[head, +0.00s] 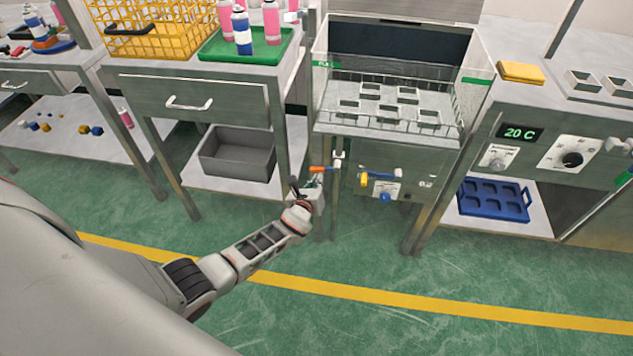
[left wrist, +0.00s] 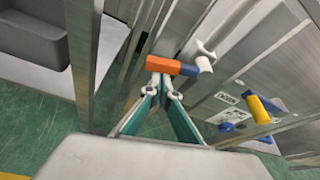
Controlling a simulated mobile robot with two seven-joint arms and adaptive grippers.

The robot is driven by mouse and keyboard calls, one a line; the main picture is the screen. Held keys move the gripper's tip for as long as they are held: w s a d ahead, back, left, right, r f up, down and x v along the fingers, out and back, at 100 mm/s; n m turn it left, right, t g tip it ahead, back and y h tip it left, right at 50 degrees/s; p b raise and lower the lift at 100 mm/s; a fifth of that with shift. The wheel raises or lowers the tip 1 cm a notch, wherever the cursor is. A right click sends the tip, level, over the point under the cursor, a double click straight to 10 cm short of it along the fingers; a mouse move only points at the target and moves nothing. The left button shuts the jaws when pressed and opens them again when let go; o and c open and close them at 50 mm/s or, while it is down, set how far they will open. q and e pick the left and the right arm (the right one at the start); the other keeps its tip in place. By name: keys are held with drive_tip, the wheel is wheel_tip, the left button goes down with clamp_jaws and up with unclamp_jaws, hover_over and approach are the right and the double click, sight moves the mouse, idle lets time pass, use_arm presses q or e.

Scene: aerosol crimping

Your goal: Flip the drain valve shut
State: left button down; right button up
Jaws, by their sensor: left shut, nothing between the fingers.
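A lever with an orange end (head: 317,169) sticks out leftward from a white fitting (head: 338,158) on the front left of the tank stand. In the left wrist view the lever (left wrist: 172,67) has a blue section near the white pivot. My right gripper is out of view.
A blue knob (head: 385,197) is below the yellow handle. The glass-walled tank (head: 390,95) stands above. A grey bin (head: 238,153) is on the shelf to the left, and metal table legs stand close to my left gripper. The green floor in front is clear.

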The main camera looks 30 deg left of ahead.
use_arm(q)
drive_tip(key=shift+a+r+m+y+p, duration=0.15)
drive_tip(key=shift+r+m+p, duration=0.15)
drive_tip(key=shift+r+m, duration=0.1)
drive_tip(key=shift+a+r+m+y+p, duration=0.15)
drive_tip(key=shift+r+m+p, duration=0.1)
drive_tip(key=shift+r+m, duration=0.15)
drive_tip(key=shift+r, duration=0.1)
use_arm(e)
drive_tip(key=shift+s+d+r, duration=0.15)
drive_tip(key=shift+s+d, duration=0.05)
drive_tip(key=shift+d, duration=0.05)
use_arm(q)
drive_tip(key=shift+r, duration=0.1)
drive_tip(key=shift+p, duration=0.3)
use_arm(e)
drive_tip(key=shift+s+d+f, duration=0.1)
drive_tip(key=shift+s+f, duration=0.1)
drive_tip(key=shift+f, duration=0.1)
use_arm(q)
drive_tip(key=shift+a, duration=0.1)
